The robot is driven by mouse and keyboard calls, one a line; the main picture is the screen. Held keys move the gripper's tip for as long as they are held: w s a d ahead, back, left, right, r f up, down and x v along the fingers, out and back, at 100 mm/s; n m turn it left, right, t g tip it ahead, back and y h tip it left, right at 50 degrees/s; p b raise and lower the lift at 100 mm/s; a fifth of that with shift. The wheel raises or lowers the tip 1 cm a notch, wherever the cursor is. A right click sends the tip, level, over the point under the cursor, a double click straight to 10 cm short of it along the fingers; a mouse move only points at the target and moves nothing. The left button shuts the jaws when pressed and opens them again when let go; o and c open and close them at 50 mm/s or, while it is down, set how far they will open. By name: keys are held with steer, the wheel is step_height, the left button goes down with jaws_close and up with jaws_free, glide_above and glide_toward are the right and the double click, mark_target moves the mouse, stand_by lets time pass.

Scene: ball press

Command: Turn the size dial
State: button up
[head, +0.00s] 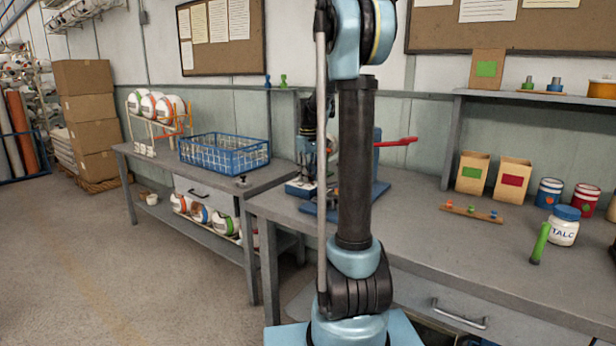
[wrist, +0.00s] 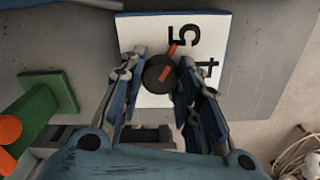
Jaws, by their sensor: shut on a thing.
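The size dial (wrist: 153,82) is a dark round knob with an orange pointer line, on a white plate (wrist: 210,25) with black numbers. In the wrist view a 5 shows on the plate, with another number partly covered. The pointer slants toward the upper right, close to the 5. My gripper (wrist: 160,72) has one finger on each side of the dial and is shut on it. In the head view my arm hides the dial, and the gripper is hard to make out beside the blue press (head: 380,185) with its red lever (head: 396,142).
A green block (wrist: 45,105) and an orange round part (wrist: 9,129) lie left of my gripper in the wrist view. A blue wire basket (head: 225,153) stands on the left bench.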

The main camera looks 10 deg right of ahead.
steer(key=shift+m, duration=0.3)
steer(key=m, duration=1.1)
stand_by(0.5)
steer(key=o, duration=1.1)
steer(key=shift+r, duration=0.1)
